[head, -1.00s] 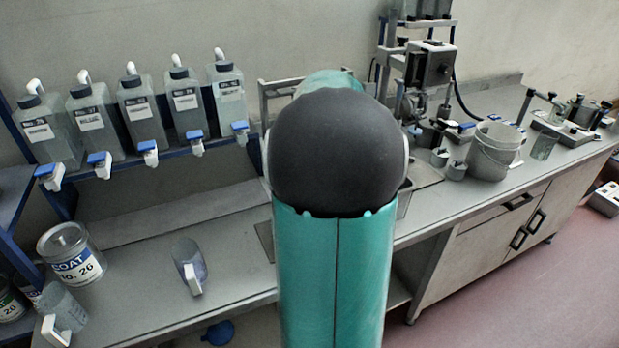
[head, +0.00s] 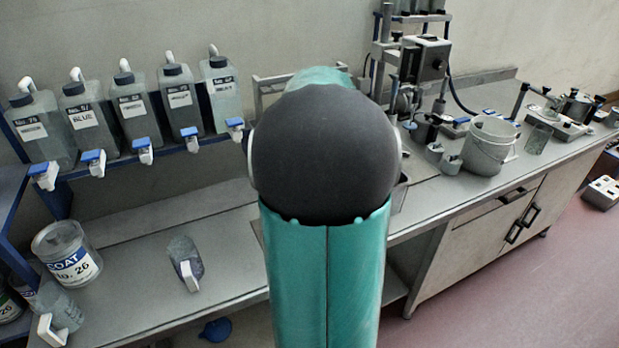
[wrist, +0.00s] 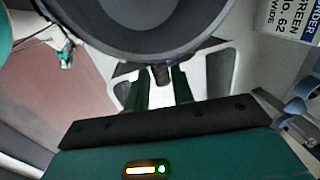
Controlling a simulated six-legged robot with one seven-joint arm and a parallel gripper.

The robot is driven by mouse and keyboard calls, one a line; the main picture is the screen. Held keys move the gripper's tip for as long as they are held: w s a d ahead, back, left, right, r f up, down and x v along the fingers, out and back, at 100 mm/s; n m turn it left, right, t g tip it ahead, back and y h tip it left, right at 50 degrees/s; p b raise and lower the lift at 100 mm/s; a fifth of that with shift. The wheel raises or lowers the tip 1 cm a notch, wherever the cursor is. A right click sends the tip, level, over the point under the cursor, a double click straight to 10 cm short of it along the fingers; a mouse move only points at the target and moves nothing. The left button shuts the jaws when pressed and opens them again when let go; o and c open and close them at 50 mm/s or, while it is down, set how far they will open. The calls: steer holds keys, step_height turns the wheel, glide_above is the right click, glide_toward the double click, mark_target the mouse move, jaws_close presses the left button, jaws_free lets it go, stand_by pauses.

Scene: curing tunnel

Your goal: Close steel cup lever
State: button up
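In the wrist view a large round grey vessel with a dark rim (wrist: 160,38) fills the top. I cannot tell for sure that it is the steel cup. A short dark stub (wrist: 160,73) sticks out below its rim, possibly the lever. My gripper (wrist: 160,84) has its two green fingers apart, one on each side of the stub. I cannot tell whether they touch it. In the head view my own arm hides the gripper and the spot where it works.
Several labelled bottles (head: 222,85) stand on a blue rack at left. A COAT tin (head: 68,252) and a clear jug (head: 183,258) are on the bench below. A grey bucket (head: 490,146) and a stand with a motor box (head: 426,58) are at right. The wrist view shows a labelled container (wrist: 295,20).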

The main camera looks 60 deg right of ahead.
steer(key=shift+o, duration=1.1)
step_height(320, 180, up, 14)
steer(key=s+a, duration=0.1)
steer(key=s, duration=0.1)
steer(key=shift+s+a+f, duration=0.15)
steer(key=shift+f, duration=0.1)
